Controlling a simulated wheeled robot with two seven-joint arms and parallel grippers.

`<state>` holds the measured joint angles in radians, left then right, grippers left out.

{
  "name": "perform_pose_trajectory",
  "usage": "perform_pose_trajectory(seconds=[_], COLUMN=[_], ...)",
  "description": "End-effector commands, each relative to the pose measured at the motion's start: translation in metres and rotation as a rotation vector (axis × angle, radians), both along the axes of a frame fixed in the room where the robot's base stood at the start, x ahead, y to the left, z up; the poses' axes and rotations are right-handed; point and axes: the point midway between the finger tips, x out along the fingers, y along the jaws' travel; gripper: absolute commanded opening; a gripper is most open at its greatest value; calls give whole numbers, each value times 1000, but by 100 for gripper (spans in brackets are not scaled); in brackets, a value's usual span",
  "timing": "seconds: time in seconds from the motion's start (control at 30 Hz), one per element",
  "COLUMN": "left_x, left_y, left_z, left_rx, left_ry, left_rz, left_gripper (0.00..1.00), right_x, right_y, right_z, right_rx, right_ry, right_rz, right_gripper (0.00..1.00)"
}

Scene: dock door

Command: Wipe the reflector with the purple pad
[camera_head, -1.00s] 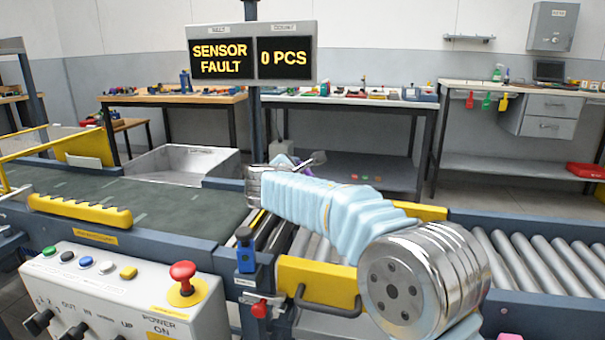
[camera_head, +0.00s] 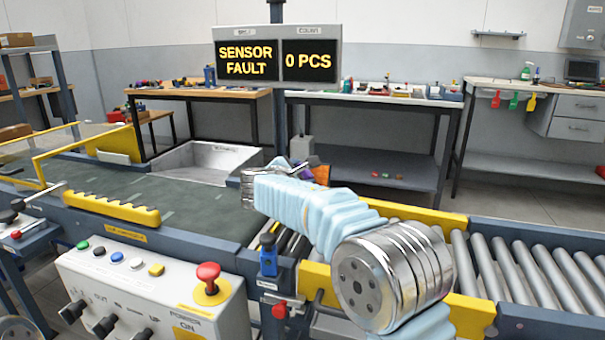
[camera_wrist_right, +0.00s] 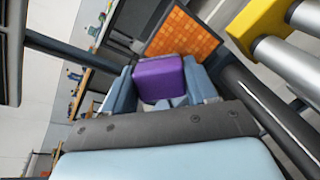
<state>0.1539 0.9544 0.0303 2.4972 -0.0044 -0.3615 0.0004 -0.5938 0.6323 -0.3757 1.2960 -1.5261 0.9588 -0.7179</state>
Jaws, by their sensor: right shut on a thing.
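The purple pad (camera_wrist_right: 160,80) is held between the fingers of my right gripper (camera_wrist_right: 163,88) in the right wrist view. The reflector (camera_wrist_right: 183,42) is an orange gridded plate just beyond the pad, and the pad's far edge overlaps its near edge in that view. I cannot tell whether they touch. In the head view my right arm reaches over the conveyor, and the right gripper (camera_head: 290,168) is mostly hidden behind its wrist. A bit of orange reflector (camera_head: 322,174) shows just right of it. My left gripper is not in view.
A yellow guard (camera_head: 400,212) and rollers (camera_head: 545,275) lie to the right of the arm. The belt (camera_head: 170,200) is at left, a metal bin (camera_head: 205,162) behind it. A control box (camera_head: 150,295) stands in front. A post carries a display (camera_head: 277,54) reading "SENSOR FAULT".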

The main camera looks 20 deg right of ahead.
Motion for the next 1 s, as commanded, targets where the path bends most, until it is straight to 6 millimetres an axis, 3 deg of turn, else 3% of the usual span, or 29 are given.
perform_pose_trajectory(seconds=[0.17,0.6,1.0], left_x=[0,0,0], left_y=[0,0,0], left_z=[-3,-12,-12], left_rx=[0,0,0], left_ry=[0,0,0], left_rz=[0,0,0], left_gripper=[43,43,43], right_x=[-6,-43,-47], right_y=[5,29,32], right_z=[1,18,20], right_rx=[1,0,-1], right_ry=[1,0,1], right_rz=[3,2,0], right_gripper=[33,33,33])
